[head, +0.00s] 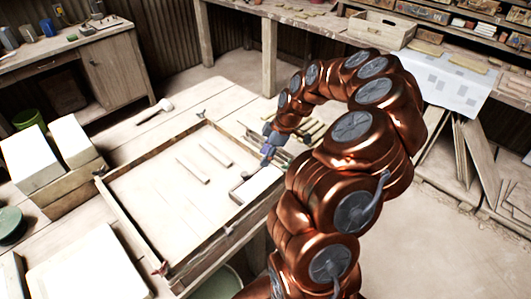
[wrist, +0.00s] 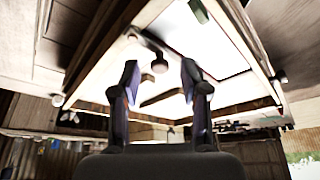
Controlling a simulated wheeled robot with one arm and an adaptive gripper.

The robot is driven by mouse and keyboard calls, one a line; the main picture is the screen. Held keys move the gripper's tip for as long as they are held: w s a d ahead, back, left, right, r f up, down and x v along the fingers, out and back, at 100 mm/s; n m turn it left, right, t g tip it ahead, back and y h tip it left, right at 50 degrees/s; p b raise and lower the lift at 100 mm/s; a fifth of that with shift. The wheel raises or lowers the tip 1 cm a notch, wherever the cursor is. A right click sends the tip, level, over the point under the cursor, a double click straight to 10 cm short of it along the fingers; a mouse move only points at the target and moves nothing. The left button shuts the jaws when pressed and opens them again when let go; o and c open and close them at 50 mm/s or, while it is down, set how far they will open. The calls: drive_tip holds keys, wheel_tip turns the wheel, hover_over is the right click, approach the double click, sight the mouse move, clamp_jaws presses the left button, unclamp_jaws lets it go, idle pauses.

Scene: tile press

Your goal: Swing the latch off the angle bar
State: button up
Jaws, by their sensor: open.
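A small latch-like arm (wrist: 147,44) with a round pale knob (wrist: 160,66) shows in the wrist view, at the wooden frame's edge. The knob appears between the two fingers of my gripper (wrist: 160,75), which are apart and empty; I cannot tell the gap in depth. In the head view my gripper (head: 268,153) points down over the right part of the frame, close to a small dark-ended knob (head: 246,175) beside a white block (head: 258,186). I cannot make out clearly which piece is the angle bar, or whether the latch lies over it.
A wooden frame (head: 132,232) around a pale board lies on the bench, with small fittings on its rim, such as one at the front (head: 161,268). Two thin strips (head: 192,171) lie inside.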

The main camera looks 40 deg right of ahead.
drive_tip(key=shift+f, duration=0.1)
drive_tip(key=shift+c, duration=0.2)
clamp_jaws()
